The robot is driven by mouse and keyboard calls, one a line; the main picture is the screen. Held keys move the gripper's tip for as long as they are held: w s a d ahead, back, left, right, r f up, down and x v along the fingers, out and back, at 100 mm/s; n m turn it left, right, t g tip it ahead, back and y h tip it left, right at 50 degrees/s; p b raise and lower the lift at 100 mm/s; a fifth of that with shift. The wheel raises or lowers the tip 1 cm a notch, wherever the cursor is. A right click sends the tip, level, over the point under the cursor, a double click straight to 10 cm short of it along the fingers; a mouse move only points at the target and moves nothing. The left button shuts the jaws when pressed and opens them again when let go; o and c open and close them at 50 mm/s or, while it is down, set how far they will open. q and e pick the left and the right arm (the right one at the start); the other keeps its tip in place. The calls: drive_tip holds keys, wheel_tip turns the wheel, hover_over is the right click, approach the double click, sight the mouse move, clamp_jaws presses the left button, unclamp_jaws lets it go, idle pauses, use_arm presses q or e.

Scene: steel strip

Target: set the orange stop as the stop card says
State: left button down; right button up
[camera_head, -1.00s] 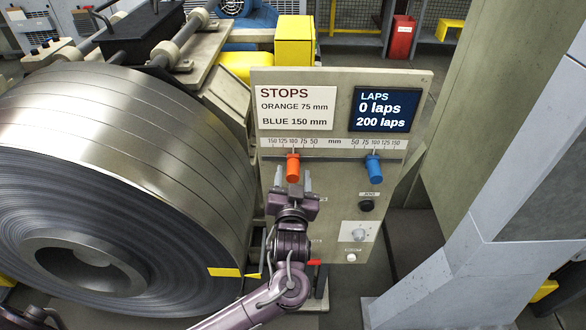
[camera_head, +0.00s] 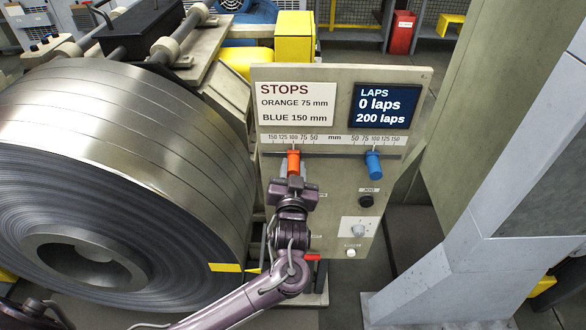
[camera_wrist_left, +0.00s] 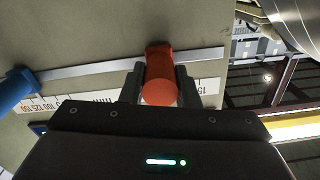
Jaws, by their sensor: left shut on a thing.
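The orange stop (camera_head: 293,163) sits on the left half of the panel's slide, with its stem near the 100 mark. My left gripper (camera_head: 295,180) is shut on it from the front. In the left wrist view the orange stop (camera_wrist_left: 158,75) stands between the two dark fingers, which hide part of the scale. The stop card (camera_head: 295,106) reads ORANGE 75 mm and BLUE 150 mm. The scale (camera_head: 333,140) runs outward from 50 to 150 on each side. My right gripper is not in view.
The blue stop (camera_head: 373,165) sits on the right half, near its 100 mark. The laps display (camera_head: 382,106) reads 0 laps, 200 laps. A black knob (camera_head: 366,201) and a pale knob (camera_head: 359,230) are below. A large steel coil (camera_head: 130,120) stands close on the left.

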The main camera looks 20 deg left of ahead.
use_arm(q)
drive_tip(key=shift+w+d+b, duration=0.15)
drive_tip(key=shift+w+d, duration=0.05)
drive_tip(key=shift+d, duration=0.35)
drive_tip(key=shift+w+d+b, duration=0.15)
drive_tip(key=shift+d, duration=0.55)
drive_tip(key=c, duration=1.1)
unclamp_jaws()
drive_tip(key=b+v, duration=0.2)
drive_tip(key=v, duration=0.5)
drive_tip(key=shift+s, duration=0.4)
